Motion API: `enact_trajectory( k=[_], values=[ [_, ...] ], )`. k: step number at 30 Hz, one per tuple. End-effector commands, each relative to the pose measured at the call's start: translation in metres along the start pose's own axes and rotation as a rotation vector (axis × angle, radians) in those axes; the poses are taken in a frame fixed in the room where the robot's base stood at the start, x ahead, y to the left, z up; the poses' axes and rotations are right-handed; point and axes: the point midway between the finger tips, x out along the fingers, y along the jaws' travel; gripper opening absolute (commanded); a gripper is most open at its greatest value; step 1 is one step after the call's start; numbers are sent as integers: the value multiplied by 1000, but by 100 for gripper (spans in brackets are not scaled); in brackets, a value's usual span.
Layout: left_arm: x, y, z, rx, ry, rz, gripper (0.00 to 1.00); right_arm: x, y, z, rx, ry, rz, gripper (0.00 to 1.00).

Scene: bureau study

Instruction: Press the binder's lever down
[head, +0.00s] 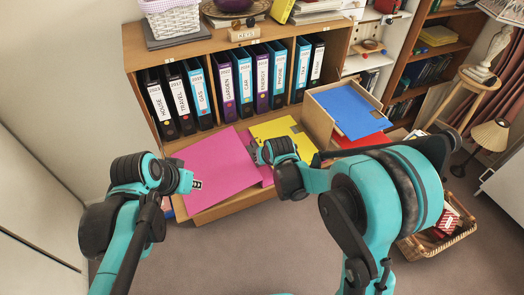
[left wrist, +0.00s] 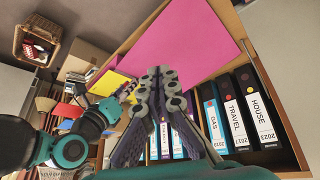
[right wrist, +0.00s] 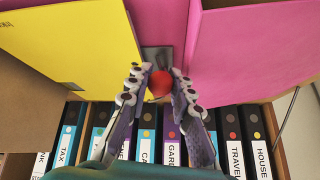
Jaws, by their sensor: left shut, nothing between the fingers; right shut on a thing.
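A large pink binder (head: 212,168) lies open on the light wooden surface in front of the shelf, seen from the head; its pink cover fills the top of the left wrist view (left wrist: 200,45). In the right wrist view, a red ball knob (right wrist: 160,83) sits by a grey metal plate (right wrist: 154,54) between pink panels. My right gripper (right wrist: 159,78) has its fingers on either side of the knob and is shut on it. The knob is hidden in the head view. My left gripper (head: 197,184) is shut and empty, above the pink cover's front edge; its fingertips (left wrist: 160,76) meet.
A yellow folder (head: 287,131) lies beside my right gripper, partly over pink. Labelled binders (head: 225,92) stand in the shelf behind. A cardboard box with a blue folder (head: 350,108) and a red folder (head: 362,140) is to the right. A basket (head: 445,235) stands on the floor.

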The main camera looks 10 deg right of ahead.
Motion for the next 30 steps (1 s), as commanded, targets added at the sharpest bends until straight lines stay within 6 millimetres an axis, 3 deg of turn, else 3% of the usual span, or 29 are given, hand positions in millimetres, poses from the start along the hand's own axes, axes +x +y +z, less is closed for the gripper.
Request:
enact_trajectory(
  k=[1, 9, 18, 24, 30],
  values=[
    [4, 5, -18, 36, -12, 38, 0, 0, 0, 0, 0, 1, 0, 0],
    [37, 35, -97, 259, -44, 269, 0, 0, 0, 0, 0, 1, 0, 0],
    [90, 67, -168, 514, 4, 530, 0, 0, 0, 0, 0, 1, 0, 0],
    [116, 80, -191, 628, 54, 645, 0, 0, 0, 0, 0, 1, 0, 0],
    [128, 87, -198, 672, 77, 687, 0, 0, 0, 0, 0, 1, 0, 0]
  ],
)
